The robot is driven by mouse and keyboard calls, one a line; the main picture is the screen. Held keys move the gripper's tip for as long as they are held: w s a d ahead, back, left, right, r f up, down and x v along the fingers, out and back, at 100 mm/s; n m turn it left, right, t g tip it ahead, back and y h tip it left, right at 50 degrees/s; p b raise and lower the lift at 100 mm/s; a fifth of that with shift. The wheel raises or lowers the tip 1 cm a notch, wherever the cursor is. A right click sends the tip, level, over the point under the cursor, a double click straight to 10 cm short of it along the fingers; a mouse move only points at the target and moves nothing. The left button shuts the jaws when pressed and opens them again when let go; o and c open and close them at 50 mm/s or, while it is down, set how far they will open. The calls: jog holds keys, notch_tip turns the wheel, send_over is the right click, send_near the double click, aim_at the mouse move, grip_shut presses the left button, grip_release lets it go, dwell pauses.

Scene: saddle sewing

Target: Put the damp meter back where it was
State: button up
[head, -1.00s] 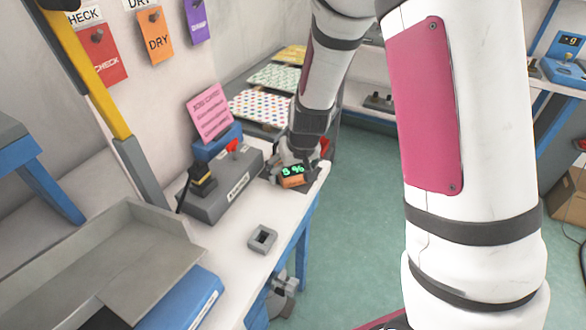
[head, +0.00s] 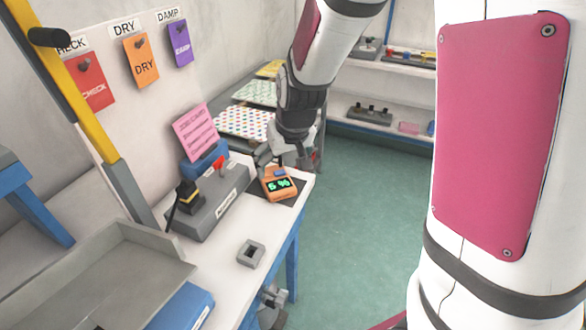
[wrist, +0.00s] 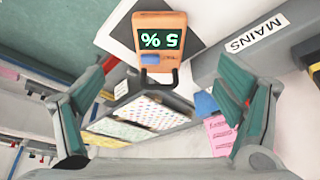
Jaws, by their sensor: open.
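The damp meter (head: 279,184) is an orange hand-held unit with a lit green percent display and a blue button. It lies on a dark pad (head: 297,193) at the bench's right edge. In the wrist view the meter (wrist: 162,38) is at top centre, its two dark prongs towards my gripper. My gripper (head: 281,156) is just behind and above the meter in the head view. In the wrist view its green-padded fingers (wrist: 170,82) are wide apart with nothing held between them. The meter lies beyond the fingertips.
A grey MAINS box (head: 207,203) with a red switch and black plug stands left of the meter. Behind it is a pink card (head: 195,133) on a blue stand. A small grey square socket (head: 251,253) sits nearer, by a grey tray (head: 100,285). Patterned pads (head: 245,122) lie behind.

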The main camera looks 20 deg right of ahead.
jog(key=s+r, duration=0.7)
jog(key=s, duration=0.6)
jog(key=s+r, duration=0.7)
jog(key=s, duration=0.6)
jog(key=shift+d+r, duration=0.3)
jog(key=shift+d, duration=0.05)
